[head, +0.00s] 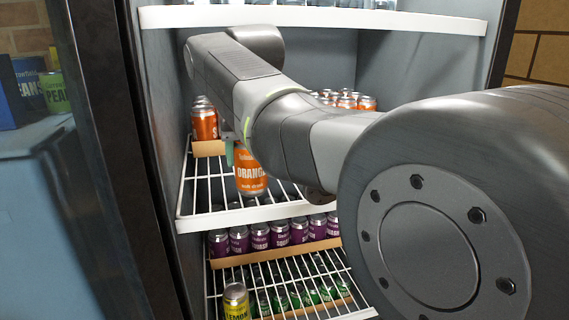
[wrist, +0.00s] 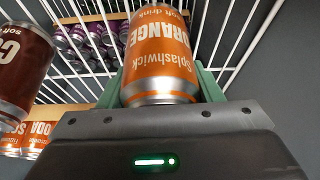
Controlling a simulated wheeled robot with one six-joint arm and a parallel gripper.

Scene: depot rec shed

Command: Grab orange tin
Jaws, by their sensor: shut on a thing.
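The orange tin (head: 251,172), labelled "ORANGE soft drink", is upright near the front of the middle wire shelf in the head view. My gripper (head: 231,151) is shut on it; one green finger shows at its left, and the arm hides the rest. In the wrist view, the orange tin (wrist: 158,52) appears upside down between the green fingers of my gripper (wrist: 157,88). I cannot tell whether its base touches the shelf.
Orange-red tins (head: 204,122) stand behind on the left, and more (head: 367,103) on the right. A dark red tin (wrist: 22,65) is close by in the wrist view. Purple tins (head: 259,237) and a yellow lemon tin (head: 236,300) are below. The white shelf edge (head: 255,214) lies in front.

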